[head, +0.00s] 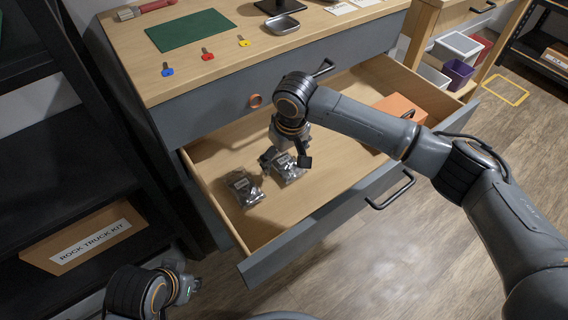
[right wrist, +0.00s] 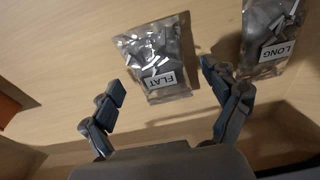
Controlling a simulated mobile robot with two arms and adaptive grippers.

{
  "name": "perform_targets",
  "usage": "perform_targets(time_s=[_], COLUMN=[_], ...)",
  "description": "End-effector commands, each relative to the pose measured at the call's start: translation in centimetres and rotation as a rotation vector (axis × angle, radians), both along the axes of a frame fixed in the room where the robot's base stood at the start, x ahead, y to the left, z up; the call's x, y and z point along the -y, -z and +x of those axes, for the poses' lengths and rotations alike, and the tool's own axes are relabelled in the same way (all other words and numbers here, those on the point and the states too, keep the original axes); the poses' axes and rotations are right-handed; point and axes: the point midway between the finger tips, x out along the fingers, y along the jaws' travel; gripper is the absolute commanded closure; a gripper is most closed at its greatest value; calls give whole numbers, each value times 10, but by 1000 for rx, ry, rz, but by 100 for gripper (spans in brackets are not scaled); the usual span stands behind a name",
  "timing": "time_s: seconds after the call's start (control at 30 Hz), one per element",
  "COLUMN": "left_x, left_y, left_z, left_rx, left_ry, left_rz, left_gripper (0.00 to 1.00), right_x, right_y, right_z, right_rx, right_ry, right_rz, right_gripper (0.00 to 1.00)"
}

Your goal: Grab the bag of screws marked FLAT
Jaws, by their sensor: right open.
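The clear bag of screws with the FLAT label (right wrist: 155,60) lies on the drawer floor. In the head view the FLAT bag (head: 289,172) is partly covered by my right gripper (head: 285,160). My right gripper is open and empty, pointing down above the bag. In the right wrist view the bag lies between and beyond the two spread fingers of the right gripper (right wrist: 158,82), with no finger visibly gripping it. My left gripper (head: 188,286) is low at the bottom left, away from the drawer; its fingers are too unclear to judge.
A second bag, marked LONG (right wrist: 272,38), lies beside the FLAT bag, to its left in the head view (head: 243,188). The open drawer (head: 325,205) has raised walls around them. An orange box (head: 398,107) sits at the drawer's right end. The desk top (head: 215,70) overhangs behind.

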Motion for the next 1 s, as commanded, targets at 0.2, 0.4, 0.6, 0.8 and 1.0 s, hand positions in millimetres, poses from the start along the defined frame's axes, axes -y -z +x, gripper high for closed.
perform_targets(time_s=[0.2,0.4,0.6,0.8,1.0], left_x=[0,0,0,0,0], left_y=[0,0,0,-2,-4], left_z=[0,0,0,0,1], left_rx=[0,0,0,1,-1], left_ry=[0,0,0,0,0], left_rz=[0,0,0,0,0], left_gripper=[80,80,80,80,80], right_x=[0,0,0,0,-1], right_y=[0,-1,-1,-4,-25], right_z=[0,0,0,0,0], right_rx=[0,0,0,1,1], right_ry=[-1,-1,-1,-1,-2], right_rz=[0,0,0,0,3], right_gripper=[21,62,71,71,71])
